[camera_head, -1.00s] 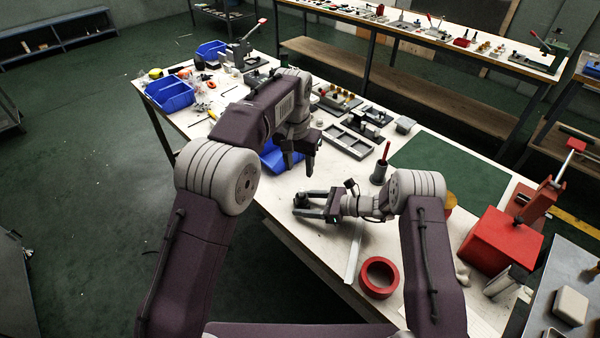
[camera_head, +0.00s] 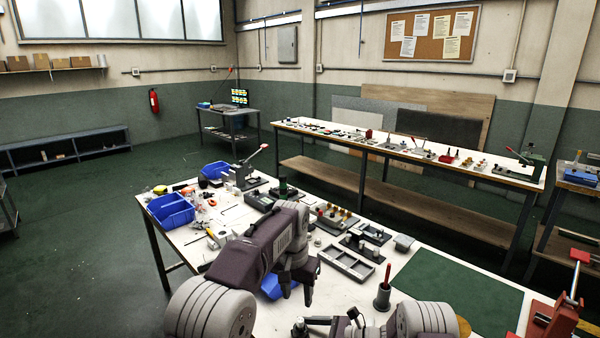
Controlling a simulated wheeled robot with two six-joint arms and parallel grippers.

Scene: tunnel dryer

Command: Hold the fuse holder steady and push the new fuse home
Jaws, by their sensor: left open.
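My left gripper (camera_head: 297,293) is open and points down over the near part of the white workbench (camera_head: 405,257), beside a blue bin (camera_head: 272,287) partly hidden by my arm. I see nothing between its fingers. My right gripper (camera_head: 318,326) lies low at the bottom edge, pointing left, and is partly cut off. A small grey piece (camera_head: 299,327) is at its fingertips; whether it is gripped I cannot tell. I cannot pick out the fuse holder or the new fuse for certain among the small parts.
A grey compartment tray (camera_head: 347,263), a dark cup with a red-handled tool (camera_head: 383,294) and a green mat (camera_head: 455,287) lie on the bench. Blue bins (camera_head: 171,211) stand far left. A red press (camera_head: 555,320) is at right. The mat is bare.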

